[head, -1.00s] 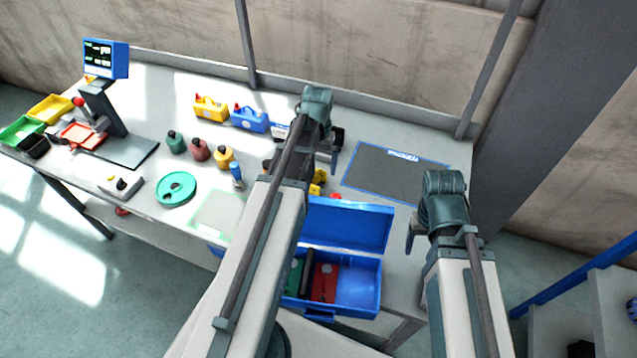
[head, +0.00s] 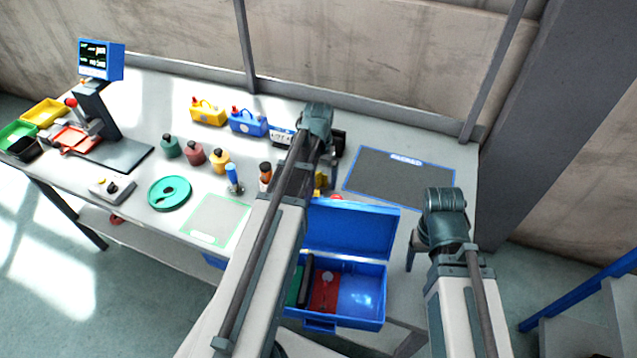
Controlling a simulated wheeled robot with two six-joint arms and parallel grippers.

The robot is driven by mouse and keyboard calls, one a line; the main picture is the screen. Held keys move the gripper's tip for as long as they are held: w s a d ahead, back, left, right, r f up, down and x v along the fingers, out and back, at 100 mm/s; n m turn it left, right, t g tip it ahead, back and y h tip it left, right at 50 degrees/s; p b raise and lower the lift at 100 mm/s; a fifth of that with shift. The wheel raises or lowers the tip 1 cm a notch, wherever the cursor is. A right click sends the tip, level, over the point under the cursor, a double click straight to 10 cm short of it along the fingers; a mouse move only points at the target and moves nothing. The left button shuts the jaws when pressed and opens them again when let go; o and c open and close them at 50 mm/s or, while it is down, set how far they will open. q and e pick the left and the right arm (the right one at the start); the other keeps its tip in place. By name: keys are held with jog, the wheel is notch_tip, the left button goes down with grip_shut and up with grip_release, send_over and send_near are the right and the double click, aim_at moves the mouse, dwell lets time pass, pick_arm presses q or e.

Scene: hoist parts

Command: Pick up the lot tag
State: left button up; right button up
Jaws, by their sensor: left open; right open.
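I cannot pick out the lot tag for certain. A small white-faced block (head: 281,136) with dark marks stands beside my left wrist, and I cannot tell what it is. My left gripper (head: 331,170) is over the back middle of the bench, mostly hidden behind its own wrist and arm. It is open, and nothing shows held in it. My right gripper (head: 412,250) is open near the bench's right end, mostly hidden by its wrist.
An open blue box (head: 372,262) with red and green items sits at the front. A grey mat (head: 398,180) lies at the right.

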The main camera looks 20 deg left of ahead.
pick_arm(q)
jog(key=shift+c, duration=0.3)
jog(key=c, duration=1.3)
jog(key=shift+r, duration=0.15)
pick_arm(e)
jog(key=shift+r, duration=0.15)
pick_arm(q)
jog(key=shift+w+r+p, duration=0.2)
jog(key=shift+r+p, duration=0.15)
jog(key=shift+p, duration=0.1)
pick_arm(e)
jog(key=shift+r, duration=0.3)
pick_arm(q)
jog(key=shift+r+p, duration=0.95)
pick_arm(e)
jog(key=shift+r, duration=0.95)
pick_arm(q)
notch_tip(320, 180, up, 9)
jog(key=p, duration=0.9)
jog(key=w+a, duration=0.1)
jog(key=w, duration=1.8)
jog(key=shift+w+f, duration=0.15)
jog(key=shift+w, duration=0.15)
pick_arm(e)
notch_tip(320, 180, up, 9)
jog(key=shift+f, duration=0.15)
